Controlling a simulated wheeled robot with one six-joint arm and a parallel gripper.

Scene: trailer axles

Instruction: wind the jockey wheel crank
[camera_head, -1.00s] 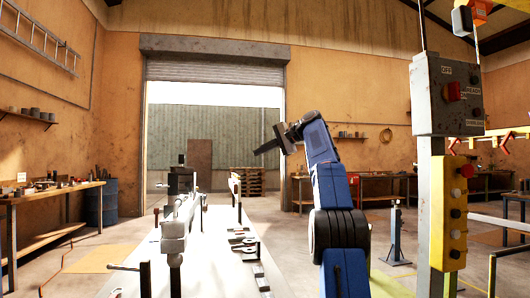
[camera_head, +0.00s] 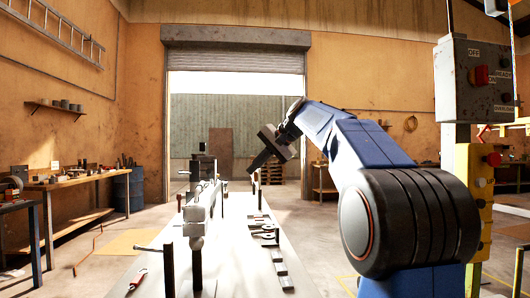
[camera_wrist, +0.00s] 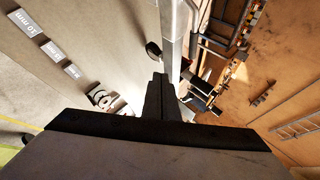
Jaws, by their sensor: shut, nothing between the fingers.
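A long grey trailer frame (camera_head: 211,200) runs away from me on the left of a pale bench (camera_head: 235,250). Near its front, a dark upright post (camera_head: 168,268) carries a thin side handle (camera_head: 148,248) with a light grip, which looks like a crank; I cannot tell for sure that it is the jockey wheel's. My gripper (camera_head: 252,170) is shut and empty, pointing down and left above the bench's far part. In the wrist view its closed fingers (camera_wrist: 158,98) appear beside a grey bar (camera_wrist: 172,45) and a black knob (camera_wrist: 153,48); contact is unclear.
Loose metal parts (camera_head: 268,236) lie along the bench's right side. A control box (camera_head: 475,78) on a post and a yellow button box (camera_head: 482,190) stand at the right. A workbench (camera_head: 70,184) and blue drum (camera_head: 130,190) are at the left wall.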

